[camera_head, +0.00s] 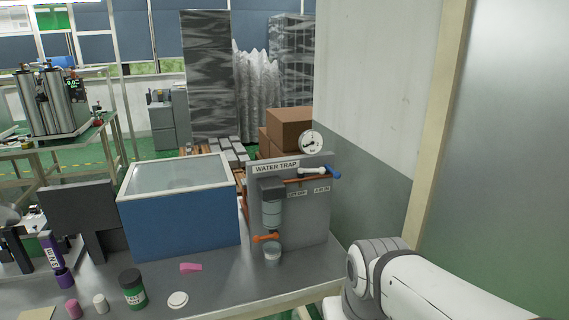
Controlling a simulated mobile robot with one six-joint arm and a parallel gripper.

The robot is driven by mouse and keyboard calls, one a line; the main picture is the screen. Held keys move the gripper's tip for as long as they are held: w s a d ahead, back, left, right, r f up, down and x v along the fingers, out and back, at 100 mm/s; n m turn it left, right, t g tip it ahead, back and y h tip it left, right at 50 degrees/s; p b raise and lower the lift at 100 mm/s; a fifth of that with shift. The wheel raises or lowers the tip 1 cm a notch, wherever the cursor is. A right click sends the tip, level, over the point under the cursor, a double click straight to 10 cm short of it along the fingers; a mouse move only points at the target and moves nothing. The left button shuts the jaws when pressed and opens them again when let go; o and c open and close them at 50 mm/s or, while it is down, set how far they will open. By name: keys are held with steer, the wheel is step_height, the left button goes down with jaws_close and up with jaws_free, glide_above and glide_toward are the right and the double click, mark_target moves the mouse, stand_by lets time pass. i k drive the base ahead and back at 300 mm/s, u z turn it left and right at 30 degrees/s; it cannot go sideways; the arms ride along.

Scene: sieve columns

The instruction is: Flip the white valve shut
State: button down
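A grey panel (310,225) labelled "WATER TRAP" stands at the right end of the bench. On its upper right, a white valve part (312,170) lies roughly level along the orange pipe (295,181), with a blue piece (334,172) at its right end. It is too small to tell whether the valve is open or closed. A round gauge (311,142) sits above it. Below on the panel are a grey-topped clear bowl (272,213) and an orange drain valve (264,238). White links of my arm show at lower right, apart from the panel. My gripper is not in view.
A small clear cup (272,257) stands under the drain valve. A blue box (180,224) with a clear lid is left of the panel. A green jar (132,289), white lid (177,300) and pink piece (191,267) lie in front. A wall (370,100) rises behind right.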

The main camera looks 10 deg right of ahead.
mark_target(301, 174)
steer(key=i, duration=0.95)
steer(key=z, duration=0.15)
